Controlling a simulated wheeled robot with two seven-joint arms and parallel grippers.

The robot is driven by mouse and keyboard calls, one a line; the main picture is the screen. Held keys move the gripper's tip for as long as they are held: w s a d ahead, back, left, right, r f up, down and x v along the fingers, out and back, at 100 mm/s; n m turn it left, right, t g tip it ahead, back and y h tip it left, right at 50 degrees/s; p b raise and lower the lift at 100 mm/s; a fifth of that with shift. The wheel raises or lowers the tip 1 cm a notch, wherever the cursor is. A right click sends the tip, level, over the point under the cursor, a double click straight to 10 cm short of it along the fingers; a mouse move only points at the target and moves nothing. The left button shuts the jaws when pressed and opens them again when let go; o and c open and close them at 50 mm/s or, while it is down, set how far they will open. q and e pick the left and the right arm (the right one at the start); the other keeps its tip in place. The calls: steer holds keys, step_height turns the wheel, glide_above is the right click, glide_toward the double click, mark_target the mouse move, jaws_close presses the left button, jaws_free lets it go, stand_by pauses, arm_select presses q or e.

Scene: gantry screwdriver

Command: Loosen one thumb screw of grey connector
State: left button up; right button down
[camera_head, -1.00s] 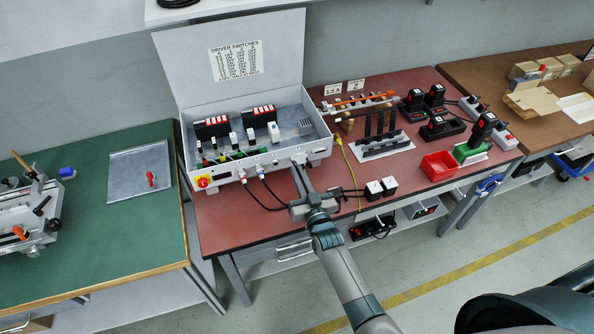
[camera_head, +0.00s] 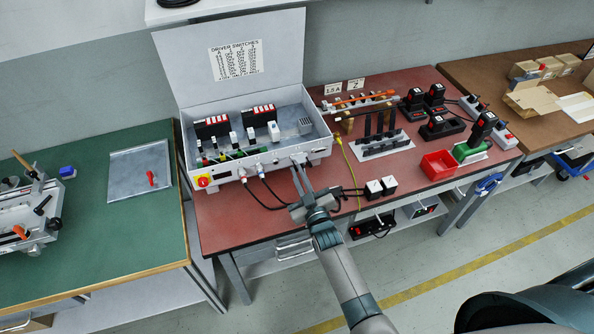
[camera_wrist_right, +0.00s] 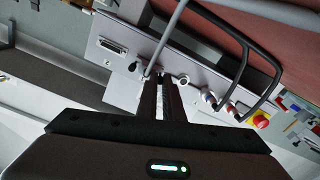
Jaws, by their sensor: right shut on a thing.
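The open control box (camera_head: 215,180) stands on the red bench, its front panel (camera_wrist_right: 130,60) facing me. My right gripper (camera_head: 298,165) reaches up to the right part of this panel. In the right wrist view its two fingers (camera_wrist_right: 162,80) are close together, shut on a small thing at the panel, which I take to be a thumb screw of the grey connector. A grey cable (camera_wrist_right: 167,38) runs down to the grey connector (camera_wrist_right: 147,73) right at the fingertips. The fingers hide most of the connector and the screw. My left gripper is not in view.
Two plugs with black cables (camera_wrist_right: 240,75) and a red-yellow switch (camera_wrist_right: 258,120) sit along the same panel. An empty socket (camera_wrist_right: 112,46) is on the other side.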

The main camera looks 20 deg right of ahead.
steer(key=n, duration=0.3)
steer(key=shift+n, duration=0.4)
steer(key=c, duration=2.1)
jaws_free()
steer(key=s+p, duration=0.2)
steer(key=s, duration=0.4)
steer(key=shift+d, duration=0.1)
